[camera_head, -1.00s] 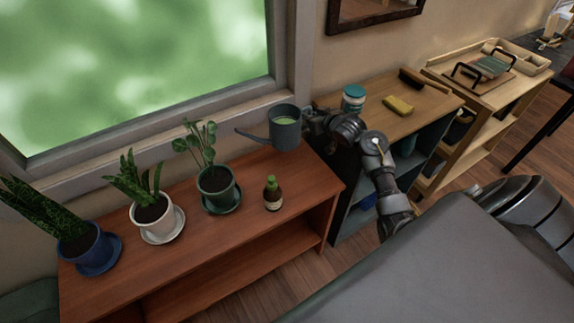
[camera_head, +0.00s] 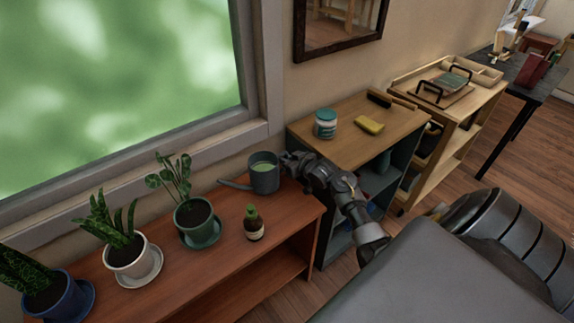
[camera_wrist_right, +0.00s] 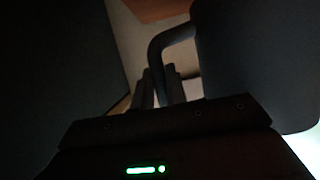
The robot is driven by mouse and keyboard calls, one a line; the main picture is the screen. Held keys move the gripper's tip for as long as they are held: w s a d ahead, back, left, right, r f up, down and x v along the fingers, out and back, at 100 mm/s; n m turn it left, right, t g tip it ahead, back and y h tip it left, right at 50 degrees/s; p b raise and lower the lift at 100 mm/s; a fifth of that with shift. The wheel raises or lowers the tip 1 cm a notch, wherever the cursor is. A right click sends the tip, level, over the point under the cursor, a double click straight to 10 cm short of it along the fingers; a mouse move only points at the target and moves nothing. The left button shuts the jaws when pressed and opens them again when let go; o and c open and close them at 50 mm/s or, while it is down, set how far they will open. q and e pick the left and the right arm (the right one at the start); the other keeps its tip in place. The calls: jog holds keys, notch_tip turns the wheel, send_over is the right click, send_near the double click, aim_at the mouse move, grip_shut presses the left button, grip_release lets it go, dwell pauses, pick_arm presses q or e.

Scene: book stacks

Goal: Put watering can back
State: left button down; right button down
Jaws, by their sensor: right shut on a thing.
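The dark grey watering can (camera_head: 264,176) is upright at the right end of the reddish wooden bench (camera_head: 215,262), its spout pointing left. Green liquid shows in its open top. I cannot tell whether its base touches the bench. My right gripper (camera_head: 290,165) is at the can's right side, shut on its handle. In the right wrist view the curved handle (camera_wrist_right: 170,40) passes between the fingers of my right gripper (camera_wrist_right: 160,85), beside the dark can body. My left gripper is not in view.
Potted plants in a green pot (camera_head: 193,217), a white pot (camera_head: 128,256) and a blue pot (camera_head: 55,300) line the bench. A small brown bottle (camera_head: 254,226) stands before the can. A wooden-topped shelf (camera_head: 345,140) at right holds a jar (camera_head: 325,124) and yellow sponge (camera_head: 369,125).

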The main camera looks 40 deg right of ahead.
jog(key=shift+w+f, duration=0.1)
jog(key=shift+f, duration=0.85)
jog(key=shift+f, duration=0.15)
jog(key=c, duration=1.4)
grip_release()
